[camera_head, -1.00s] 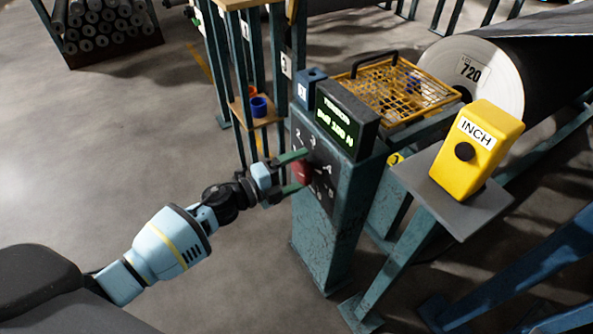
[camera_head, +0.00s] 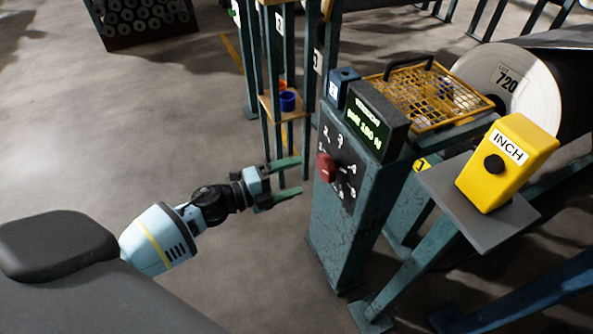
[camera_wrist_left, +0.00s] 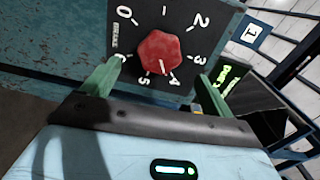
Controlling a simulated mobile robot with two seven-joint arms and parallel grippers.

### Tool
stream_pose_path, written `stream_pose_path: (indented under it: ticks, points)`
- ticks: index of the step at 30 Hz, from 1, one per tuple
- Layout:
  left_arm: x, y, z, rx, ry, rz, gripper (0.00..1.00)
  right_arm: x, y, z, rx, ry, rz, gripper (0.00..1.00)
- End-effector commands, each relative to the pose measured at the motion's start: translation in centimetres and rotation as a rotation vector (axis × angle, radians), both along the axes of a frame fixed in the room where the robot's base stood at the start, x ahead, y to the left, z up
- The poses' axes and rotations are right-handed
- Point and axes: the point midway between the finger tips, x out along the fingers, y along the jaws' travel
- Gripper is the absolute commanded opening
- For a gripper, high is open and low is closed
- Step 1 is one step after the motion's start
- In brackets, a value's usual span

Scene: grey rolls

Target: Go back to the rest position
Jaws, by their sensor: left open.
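My left gripper (camera_head: 289,178) is open and empty, with its green fingers apart, to the left of the brake post. The red knob (camera_head: 325,168) sits on the black numbered dial plate (camera_head: 345,180) on the post's face, apart from the fingers. In the left wrist view the red knob (camera_wrist_left: 160,52) shows between and beyond the two fingers (camera_wrist_left: 158,82), with a white mark on it toward the 4. A small display (camera_head: 369,127) with green text tops the post. My right gripper is not in view.
A yellow INCH box (camera_head: 507,162) stands on a grey shelf at right. A yellow mesh guard (camera_head: 430,97) and a large roll (camera_head: 513,90) are behind. A rack with a blue cup (camera_head: 288,100) stands behind the gripper. Floor at left is clear.

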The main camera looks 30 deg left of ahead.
Motion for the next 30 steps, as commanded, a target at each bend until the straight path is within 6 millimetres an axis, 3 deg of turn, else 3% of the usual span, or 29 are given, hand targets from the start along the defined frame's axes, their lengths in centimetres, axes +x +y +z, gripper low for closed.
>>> stream_pose_path:
  ticks: [8,13,23,30]
  points:
    - [-0.3,-0.1,0.0,-0.011,0.009,0.005,0.86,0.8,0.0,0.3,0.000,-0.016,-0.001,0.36]
    - [-3.2,-0.7,0.4,-0.120,0.105,0.069,0.86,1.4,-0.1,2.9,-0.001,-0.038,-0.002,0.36]
    - [-14.9,-1.5,0.0,-0.493,0.507,0.365,0.86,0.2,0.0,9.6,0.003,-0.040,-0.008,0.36]
    - [-24.7,-1.7,1.4,-0.735,0.808,0.611,0.86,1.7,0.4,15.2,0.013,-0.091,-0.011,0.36]
